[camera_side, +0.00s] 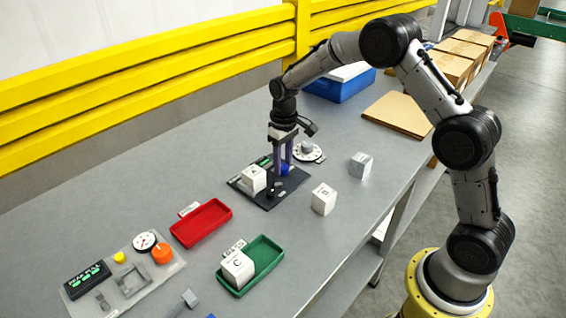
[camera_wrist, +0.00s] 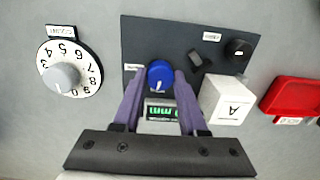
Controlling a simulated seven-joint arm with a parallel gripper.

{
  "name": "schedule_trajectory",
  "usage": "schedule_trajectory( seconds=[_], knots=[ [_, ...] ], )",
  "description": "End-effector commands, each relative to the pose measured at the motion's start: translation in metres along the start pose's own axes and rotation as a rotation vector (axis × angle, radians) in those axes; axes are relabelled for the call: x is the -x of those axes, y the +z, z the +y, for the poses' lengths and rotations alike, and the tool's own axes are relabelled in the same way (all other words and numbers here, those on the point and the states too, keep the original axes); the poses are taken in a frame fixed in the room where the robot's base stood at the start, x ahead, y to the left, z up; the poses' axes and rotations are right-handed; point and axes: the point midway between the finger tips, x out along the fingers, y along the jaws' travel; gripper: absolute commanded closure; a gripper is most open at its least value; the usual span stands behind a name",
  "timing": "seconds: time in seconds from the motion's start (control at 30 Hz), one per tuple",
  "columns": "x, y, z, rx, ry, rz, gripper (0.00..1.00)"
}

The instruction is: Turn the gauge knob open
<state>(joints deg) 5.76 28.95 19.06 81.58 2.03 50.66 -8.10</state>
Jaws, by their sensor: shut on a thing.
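A blue knob (camera_wrist: 160,75) with a white pointer mark sits on a dark panel (camera_wrist: 185,32), beside a small green digital display (camera_wrist: 161,112). The knob also shows in the side view (camera_side: 285,170), partly behind a finger. My gripper (camera_wrist: 160,80) is shut on the blue knob, one purple finger on each side. In the side view my gripper (camera_side: 283,168) points straight down over the panel (camera_side: 290,188). The small label beside the knob is too small to read.
A white cube marked A (camera_wrist: 226,100) stands on the panel close to the right finger. A black knob (camera_wrist: 238,50) is at the panel's corner. A numbered dial (camera_wrist: 68,72) is at left. Two more cubes (camera_side: 324,199) (camera_side: 360,165) and red (camera_side: 202,222) and green (camera_side: 265,278) trays are nearby.

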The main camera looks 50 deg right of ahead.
Motion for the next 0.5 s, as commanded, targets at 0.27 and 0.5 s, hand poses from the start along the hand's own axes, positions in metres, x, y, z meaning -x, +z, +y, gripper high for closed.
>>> schedule_trajectory(
  seconds=[0.27,0.5],
  knots=[
    [0.0015,-0.0006,0.0001,0.117,0.001,-0.001,1.0],
    [0.0017,-0.0007,0.0001,0.153,0.001,-0.002,1.0]
  ],
)
